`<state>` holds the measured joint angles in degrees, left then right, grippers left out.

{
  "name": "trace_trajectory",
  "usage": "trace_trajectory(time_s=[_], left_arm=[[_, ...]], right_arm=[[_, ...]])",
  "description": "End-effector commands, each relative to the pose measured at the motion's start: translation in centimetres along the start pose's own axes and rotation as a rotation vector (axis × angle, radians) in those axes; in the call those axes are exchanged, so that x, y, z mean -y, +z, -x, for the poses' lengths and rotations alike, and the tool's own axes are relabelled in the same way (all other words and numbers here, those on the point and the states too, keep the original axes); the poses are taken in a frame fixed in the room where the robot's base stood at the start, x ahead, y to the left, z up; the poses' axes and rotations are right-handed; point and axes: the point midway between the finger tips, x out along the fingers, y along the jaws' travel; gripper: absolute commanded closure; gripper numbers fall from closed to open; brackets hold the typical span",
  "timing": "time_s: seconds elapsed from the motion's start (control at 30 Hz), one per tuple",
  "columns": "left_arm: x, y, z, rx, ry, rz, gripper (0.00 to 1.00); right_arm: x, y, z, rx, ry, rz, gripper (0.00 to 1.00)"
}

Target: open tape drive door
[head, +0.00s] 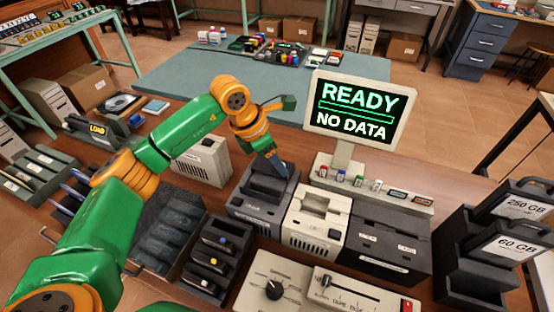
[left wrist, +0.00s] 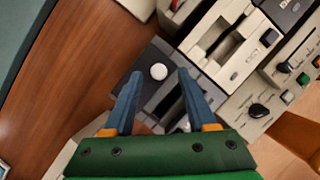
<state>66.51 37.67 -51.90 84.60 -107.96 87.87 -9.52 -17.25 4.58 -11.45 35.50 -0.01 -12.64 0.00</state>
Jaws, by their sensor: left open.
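A dark grey drive unit (head: 255,208) stands on the wooden bench, left of a cream drive unit (head: 318,212) and a black unit (head: 388,240). No readable label tells which is the tape drive. My left gripper (head: 278,168) points down over the dark grey unit, near its top. In the left wrist view its two blue fingers (left wrist: 158,84) are spread, with nothing held. The dark grey unit (left wrist: 173,112) lies below them, and a round white knob (left wrist: 158,71) on it shows between the fingertips. Whether the fingers touch the unit cannot be told. My right gripper is out of view.
A monitor (head: 360,108) reading "READY NO DATA" stands behind the units. Black cartridge holders (head: 470,270) are at right. A control panel (head: 345,295) with a knob and slider is in front. A slotted black rack (head: 212,258) is at front left. A blue-green mat (head: 190,75) lies behind.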

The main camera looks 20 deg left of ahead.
Motion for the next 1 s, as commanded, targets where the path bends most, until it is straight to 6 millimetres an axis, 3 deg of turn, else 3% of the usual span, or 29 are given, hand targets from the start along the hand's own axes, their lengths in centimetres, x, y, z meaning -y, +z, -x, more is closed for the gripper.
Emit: trace_trajectory(time_s=[0.3,0.77,0.87,1.0], left_arm=[[0.0,-0.1,5.9,0.005,0.004,0.000,0.43],[0.1,-0.1,6.6,0.002,0.001,0.000,0.43],[0.0,0.4,7.7,0.003,0.001,-0.001,0.43],[0.1,1.8,11.1,0.003,0.001,-0.001,0.43]], right_arm=[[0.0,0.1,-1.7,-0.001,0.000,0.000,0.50],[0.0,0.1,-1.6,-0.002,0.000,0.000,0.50],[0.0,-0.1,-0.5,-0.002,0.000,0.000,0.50],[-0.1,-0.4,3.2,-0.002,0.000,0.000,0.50]])
